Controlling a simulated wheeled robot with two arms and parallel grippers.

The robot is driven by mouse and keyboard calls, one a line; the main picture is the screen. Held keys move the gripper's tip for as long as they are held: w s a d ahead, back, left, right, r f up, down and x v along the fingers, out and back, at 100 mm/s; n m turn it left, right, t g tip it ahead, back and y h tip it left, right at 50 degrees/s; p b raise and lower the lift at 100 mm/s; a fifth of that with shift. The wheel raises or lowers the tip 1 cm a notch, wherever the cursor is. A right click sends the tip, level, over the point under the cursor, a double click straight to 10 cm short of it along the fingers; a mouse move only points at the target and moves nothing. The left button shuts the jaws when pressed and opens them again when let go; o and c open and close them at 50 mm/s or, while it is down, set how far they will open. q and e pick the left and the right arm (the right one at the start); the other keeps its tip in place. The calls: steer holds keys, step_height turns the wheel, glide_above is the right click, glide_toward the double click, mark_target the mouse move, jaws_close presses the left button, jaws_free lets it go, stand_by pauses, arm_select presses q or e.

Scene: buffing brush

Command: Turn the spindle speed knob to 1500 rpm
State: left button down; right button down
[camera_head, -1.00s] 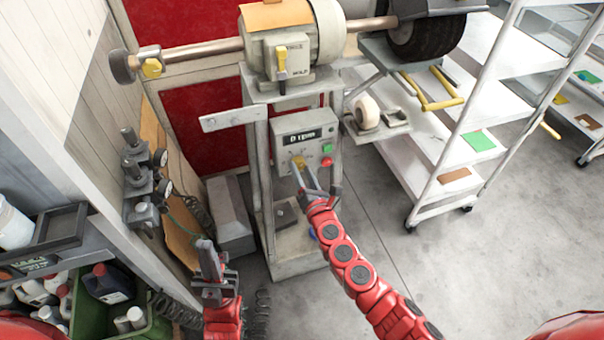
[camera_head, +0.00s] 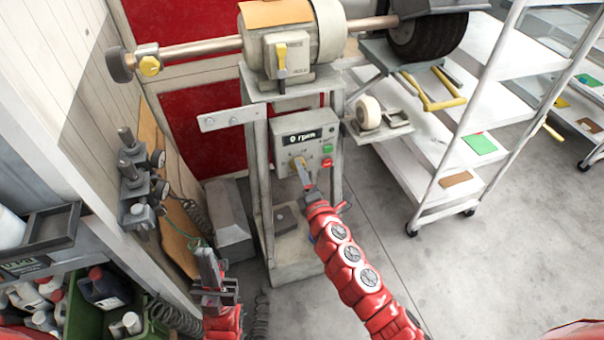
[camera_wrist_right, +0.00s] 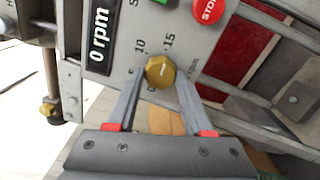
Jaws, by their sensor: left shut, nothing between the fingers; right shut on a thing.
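The spindle speed knob (camera_wrist_right: 160,71) is a small brass-yellow hexagonal knob on the grey control box (camera_head: 312,150). In the right wrist view, marks including 10 and 15 show around it, and a short pale line shows on its face. The display (camera_wrist_right: 100,35) reads 0 rpm; it also shows in the head view (camera_head: 303,138). My right gripper (camera_wrist_right: 160,80) is shut on the knob, one finger on each side; in the head view (camera_head: 299,165) it reaches up to the box from below. My left gripper (camera_head: 208,257) is shut and empty, low at the left.
A green button (camera_head: 327,149) and a red stop button (camera_head: 327,163) sit right of the knob. The motor (camera_head: 290,45) and its shaft are above. A white shelf cart (camera_head: 440,190) stands right, and a green crate (camera_head: 90,320) lower left.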

stand_by(0.3)
steer(key=shift+c, duration=1.5)
jaws_free()
steer(key=b+v, duration=0.2)
steer(key=v, duration=1.5)
steer(key=shift+s, duration=0.15)
